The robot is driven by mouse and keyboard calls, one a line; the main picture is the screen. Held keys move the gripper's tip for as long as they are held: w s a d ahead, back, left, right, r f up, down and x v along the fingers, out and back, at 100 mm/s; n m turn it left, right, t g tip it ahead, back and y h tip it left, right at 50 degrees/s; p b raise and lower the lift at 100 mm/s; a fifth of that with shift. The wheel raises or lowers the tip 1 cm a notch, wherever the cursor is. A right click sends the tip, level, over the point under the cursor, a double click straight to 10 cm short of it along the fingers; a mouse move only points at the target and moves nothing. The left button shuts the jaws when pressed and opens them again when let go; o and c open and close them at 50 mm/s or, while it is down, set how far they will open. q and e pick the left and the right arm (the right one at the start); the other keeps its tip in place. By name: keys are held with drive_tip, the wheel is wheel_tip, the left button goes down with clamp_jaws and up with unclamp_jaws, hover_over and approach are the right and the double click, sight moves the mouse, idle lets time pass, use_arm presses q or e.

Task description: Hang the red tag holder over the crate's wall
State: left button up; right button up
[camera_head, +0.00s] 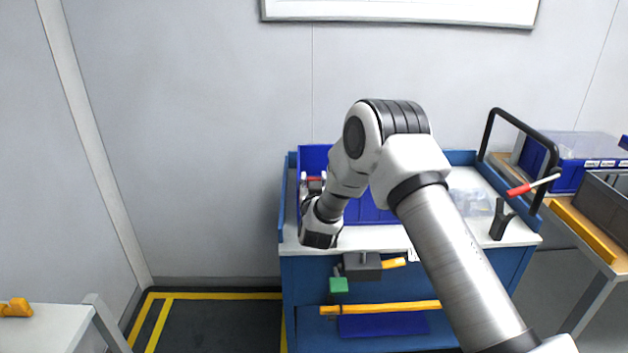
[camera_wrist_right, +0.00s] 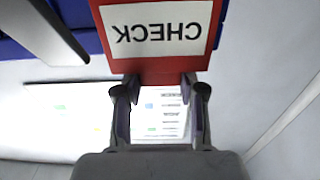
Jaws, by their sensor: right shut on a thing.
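The red tag holder (camera_wrist_right: 152,68) carries a white label reading CHECK, upside down in the wrist view. My right gripper (camera_wrist_right: 158,90) is shut on its edge. In the head view the gripper (camera_head: 312,188) is small and partly hidden by my wrist, with a bit of the red holder (camera_head: 314,178) showing. The blue crate (camera_head: 314,156) stands on the cart, and my arm covers much of it. A blue wall edge (camera_wrist_right: 75,14) shows beside the holder in the wrist view; I cannot tell if they touch. My left gripper is out of view.
The blue cart (camera_head: 300,285) has a white top. A black stand (camera_head: 501,220), a red-handled tool (camera_head: 519,190) and a black push handle (camera_head: 525,126) are at its right. A side table with blue bins (camera_head: 565,172) adjoins. Yellow-taped floor lies left of the cart.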

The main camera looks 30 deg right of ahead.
drive_tip(key=shift+f, duration=0.3)
drive_tip(key=o, duration=1)
drive_tip(key=v, duration=1.2)
